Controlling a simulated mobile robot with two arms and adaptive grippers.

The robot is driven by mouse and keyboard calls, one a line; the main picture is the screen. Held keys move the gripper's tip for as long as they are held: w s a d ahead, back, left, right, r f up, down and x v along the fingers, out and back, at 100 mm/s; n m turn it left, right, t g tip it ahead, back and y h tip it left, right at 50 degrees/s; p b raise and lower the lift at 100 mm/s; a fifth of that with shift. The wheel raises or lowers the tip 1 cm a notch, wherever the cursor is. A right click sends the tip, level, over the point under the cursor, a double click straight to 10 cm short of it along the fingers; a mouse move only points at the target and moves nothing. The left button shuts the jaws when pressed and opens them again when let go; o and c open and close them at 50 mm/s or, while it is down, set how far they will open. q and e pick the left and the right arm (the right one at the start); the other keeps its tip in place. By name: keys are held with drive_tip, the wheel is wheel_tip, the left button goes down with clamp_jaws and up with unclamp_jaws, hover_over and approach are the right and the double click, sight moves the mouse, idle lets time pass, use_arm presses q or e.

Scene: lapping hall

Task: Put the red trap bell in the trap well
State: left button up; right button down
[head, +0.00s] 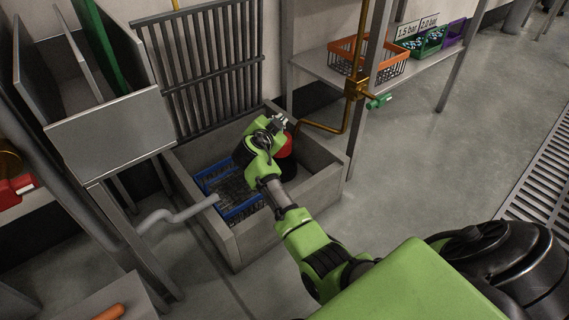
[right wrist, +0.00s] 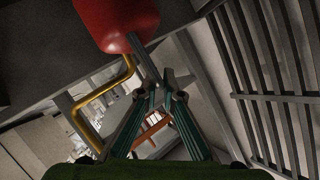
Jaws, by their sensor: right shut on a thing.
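My right gripper (head: 280,121) is over the concrete basin and is shut on the red trap bell (head: 286,146). In the right wrist view the bell (right wrist: 117,22) is a rounded red body at the top, and a grey bar runs from it to between the teal fingertips (right wrist: 165,84). In the head view the bell is partly hidden behind the gripper. A dark round shape (head: 288,168) shows just below the bell in the basin; I cannot tell whether it is the trap well or whether the bell touches it. My left gripper is not in view.
The concrete basin (head: 222,238) holds a blue crate (head: 240,213) left of my gripper. A barred rack (head: 213,70) stands behind it. A brass pipe (head: 327,130) with a green-handled valve (head: 378,101) is at the right. A shelf holds an orange basket (head: 385,66).

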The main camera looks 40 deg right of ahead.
wheel_tip(320, 180, down, 10)
drive_tip(key=b, duration=0.7)
drive_tip(key=shift+r, duration=0.15)
drive_tip(key=c, duration=2.6)
unclamp_jaws()
drive_tip(key=o, duration=0.4)
